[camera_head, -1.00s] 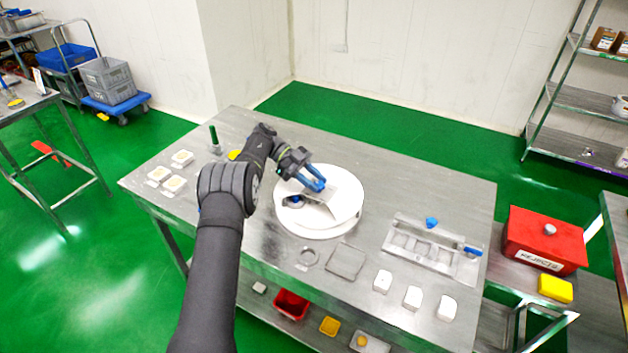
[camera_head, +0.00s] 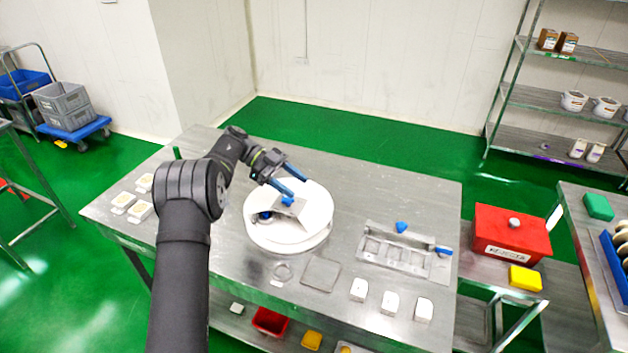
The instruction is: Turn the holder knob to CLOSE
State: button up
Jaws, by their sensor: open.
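My gripper (camera_head: 298,186) has two blue fingers, spread apart and empty. It hangs over the white round machine (camera_head: 318,232) on the steel table. A blue knob (camera_head: 288,200) stands on the machine's grey metal plate, just below the fingertips; whether they touch it I cannot tell. A flat metal holder (camera_head: 386,262) with several square openings lies to the right. It has a blue knob (camera_head: 402,227) at its back edge and a blue handle (camera_head: 443,250) at its right end. No OPEN or CLOSE marking is readable.
A thin square frame (camera_head: 321,274) and a ring (camera_head: 283,271) lie in front of the machine. Several white blocks (camera_head: 390,302) stand near the table's front edge. Cream square pieces (camera_head: 140,210) lie at left. A red box (camera_head: 512,234) stands beyond the right edge.

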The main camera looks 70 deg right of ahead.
jog(key=s+a+r, duration=0.2)
jog(key=s+r, duration=0.2)
jog(key=s, duration=0.3)
jog(key=shift+s+r, duration=0.35)
notch_tip(320, 180, up, 7)
jog(key=t+h, duration=0.1)
jog(key=t, duration=1.2)
send_over(287, 198)
notch_tip(287, 198, down, 17)
jog(key=shift+d+f, duration=0.1)
grip_shut()
